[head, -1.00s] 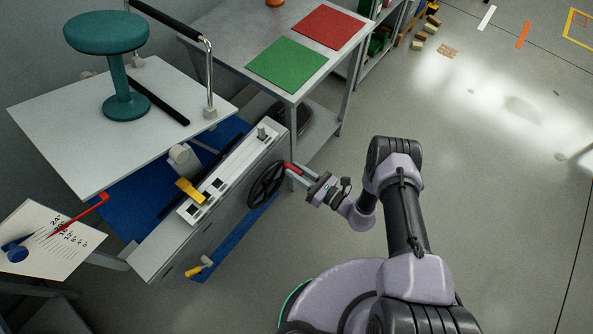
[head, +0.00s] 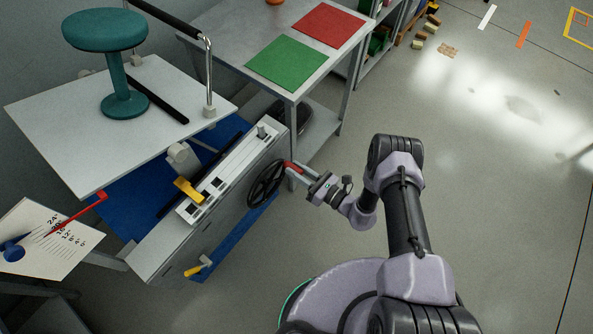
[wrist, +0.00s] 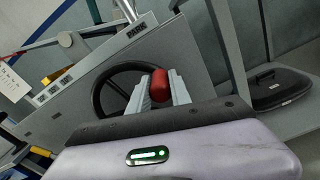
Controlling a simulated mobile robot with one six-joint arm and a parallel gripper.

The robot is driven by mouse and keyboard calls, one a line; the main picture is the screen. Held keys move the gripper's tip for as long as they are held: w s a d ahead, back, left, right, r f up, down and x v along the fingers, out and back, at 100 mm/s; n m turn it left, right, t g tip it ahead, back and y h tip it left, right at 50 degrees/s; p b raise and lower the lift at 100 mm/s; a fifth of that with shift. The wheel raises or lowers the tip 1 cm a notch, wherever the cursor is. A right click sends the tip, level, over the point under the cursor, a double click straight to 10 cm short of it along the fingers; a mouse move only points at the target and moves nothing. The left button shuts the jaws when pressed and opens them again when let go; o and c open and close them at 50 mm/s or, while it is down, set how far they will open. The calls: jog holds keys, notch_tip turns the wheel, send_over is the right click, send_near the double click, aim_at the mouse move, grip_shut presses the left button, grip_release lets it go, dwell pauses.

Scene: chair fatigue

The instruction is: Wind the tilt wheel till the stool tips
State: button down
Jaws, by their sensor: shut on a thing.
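The teal stool (head: 122,75) stands upright on the white platform (head: 60,125), which is tilted. The black tilt wheel (head: 266,184) is on the side of the grey machine (head: 222,218). My gripper (head: 294,170) is shut on the wheel's red handle (head: 290,167). In the wrist view, the red handle (wrist: 160,86) sits between the two fingers of my gripper (wrist: 160,90), with the wheel (wrist: 104,92) behind. A dial card (head: 45,240) with a red pointer (head: 85,210) stands at the left; its numbers are hard to read.
A grey table (head: 215,35) with a green mat (head: 287,64) and a red mat (head: 322,26) stands behind the wheel. A yellow lever (head: 188,190) is on the machine's top and another yellow handle (head: 199,267) is low on its side.

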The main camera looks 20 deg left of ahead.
jog(key=shift+w+d+f+m+b, duration=0.15)
jog(key=shift+f+m+b, duration=0.35)
jog(key=shift+f+b, duration=0.3)
jog(key=shift+f+m, duration=0.2)
jog(key=shift+m, duration=0.1)
jog(key=shift+w+r, duration=0.1)
jog(key=shift+r, duration=0.1)
jog(key=c, duration=1.2)
grip_release()
jog(key=shift+d, duration=0.1)
